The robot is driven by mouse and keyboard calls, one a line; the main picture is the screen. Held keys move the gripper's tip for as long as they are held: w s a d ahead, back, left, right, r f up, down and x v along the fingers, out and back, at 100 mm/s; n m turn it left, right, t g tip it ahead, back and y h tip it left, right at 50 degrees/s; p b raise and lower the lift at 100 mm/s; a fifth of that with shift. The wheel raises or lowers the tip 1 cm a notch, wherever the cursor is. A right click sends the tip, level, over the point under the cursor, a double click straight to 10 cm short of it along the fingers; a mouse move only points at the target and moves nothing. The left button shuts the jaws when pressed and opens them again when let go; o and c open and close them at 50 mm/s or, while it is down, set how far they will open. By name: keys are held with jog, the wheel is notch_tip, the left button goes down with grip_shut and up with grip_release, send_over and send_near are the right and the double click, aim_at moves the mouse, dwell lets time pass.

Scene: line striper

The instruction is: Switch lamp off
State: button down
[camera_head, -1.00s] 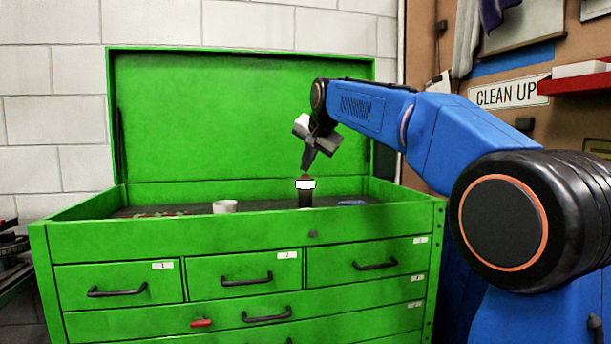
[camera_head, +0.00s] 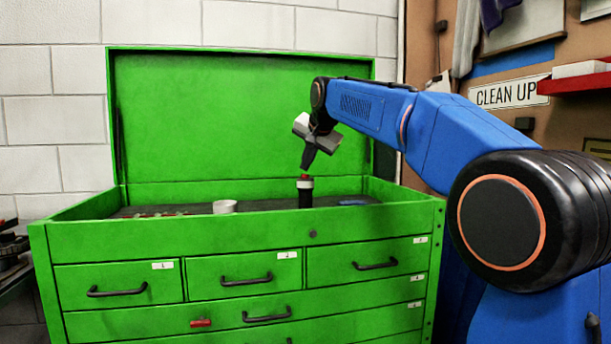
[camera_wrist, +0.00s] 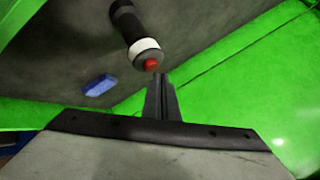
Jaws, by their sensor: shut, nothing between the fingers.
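The lamp (camera_head: 305,196) stands upright in the top tray of the green tool chest. It has a black body, a white ring and a red button (camera_head: 305,177) on top. The white ring looks dull, not glowing. In the wrist view the lamp (camera_wrist: 127,22) shows with its red button (camera_wrist: 151,64) just beyond my fingertips. My gripper (camera_head: 305,169) is shut and empty, pointing down right above the button. It also shows in the wrist view (camera_wrist: 161,77). I cannot tell whether the tips touch the button.
The green chest (camera_head: 200,235) has a raised lid behind the lamp and rims around the tray. A white cup (camera_head: 225,207) stands left of the lamp. A blue item (camera_wrist: 99,85) lies right of it. Small red-tipped items lie at the tray's left.

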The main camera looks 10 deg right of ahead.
jog(key=shift+r, duration=0.45)
jog(key=shift+r, duration=3)
jog(key=n+g, duration=0.1)
jog(key=n, duration=0.1)
send_near(307, 179)
jog(key=s+d+f, duration=0.1)
jog(key=s, duration=0.2)
jog(key=s+d+f+n+g, duration=0.1)
jog(key=s+d+f+n, duration=0.1)
jog(key=s+f, duration=1.8)
jog(key=s+d+f+n+g+h, duration=0.1)
jog(key=s+d+f+n+g, duration=0.1)
jog(key=s+f, duration=1.7)
jog(key=shift+s+d+f+n, duration=0.4)
jog(key=shift+d+f+n, duration=0.25)
jog(key=shift+n, duration=0.25)
